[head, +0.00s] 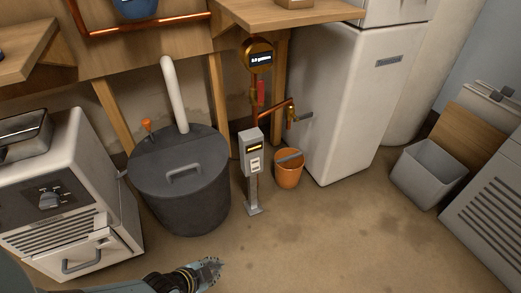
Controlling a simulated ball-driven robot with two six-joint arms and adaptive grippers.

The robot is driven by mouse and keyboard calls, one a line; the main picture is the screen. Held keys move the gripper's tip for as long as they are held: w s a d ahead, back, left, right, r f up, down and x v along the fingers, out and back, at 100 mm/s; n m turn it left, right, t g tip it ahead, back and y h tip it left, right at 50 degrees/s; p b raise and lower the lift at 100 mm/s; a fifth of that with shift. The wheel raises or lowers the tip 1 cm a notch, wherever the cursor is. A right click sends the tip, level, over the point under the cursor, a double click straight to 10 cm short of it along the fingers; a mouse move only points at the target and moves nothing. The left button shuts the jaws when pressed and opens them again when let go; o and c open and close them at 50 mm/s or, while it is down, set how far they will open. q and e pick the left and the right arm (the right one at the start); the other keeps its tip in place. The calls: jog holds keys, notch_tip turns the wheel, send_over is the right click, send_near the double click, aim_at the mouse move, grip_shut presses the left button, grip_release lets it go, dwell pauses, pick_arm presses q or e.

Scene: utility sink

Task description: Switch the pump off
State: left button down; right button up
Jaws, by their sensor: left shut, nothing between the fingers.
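A grey control box (251,147) stands on a short metal post in the middle of the view. Its face has a lit amber display and a pale switch panel (254,163) below; the switch position is too small to read. A dark lidded tub (180,204) stands to its left, with a white pipe (174,95) rising from the lid and a small orange lever (147,126) at its back left. I cannot tell which part is the pump itself. My left gripper (215,267) is shut and empty at the bottom, in front of the tub and apart from the box. My right gripper is out of view.
An orange bucket (289,174) stands right of the post under a copper tap (291,115). A round gauge (259,54) hangs above. A white appliance (70,170) is at left, a white fridge (345,110) behind right, a grey bin (428,178) at right. The front floor is clear.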

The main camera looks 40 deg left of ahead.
pick_arm(q)
jog(key=w+a+r+m+t+y+b, duration=0.1)
jog(key=w+m+t+y+b, duration=0.1)
jog(key=w+b, duration=0.5)
jog(key=w+a+r+m+t+y+b, duration=0.1)
jog(key=w+m+t+b, duration=0.4)
jog(key=w, duration=0.8)
jog(key=shift+a+r+t+y+b, duration=0.2)
jog(key=shift+a+t+y+b, duration=0.6)
jog(key=shift+b, duration=0.35)
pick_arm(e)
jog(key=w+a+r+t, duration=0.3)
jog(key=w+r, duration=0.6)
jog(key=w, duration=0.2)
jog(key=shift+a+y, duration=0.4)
pick_arm(q)
jog(key=shift+w, duration=0.15)
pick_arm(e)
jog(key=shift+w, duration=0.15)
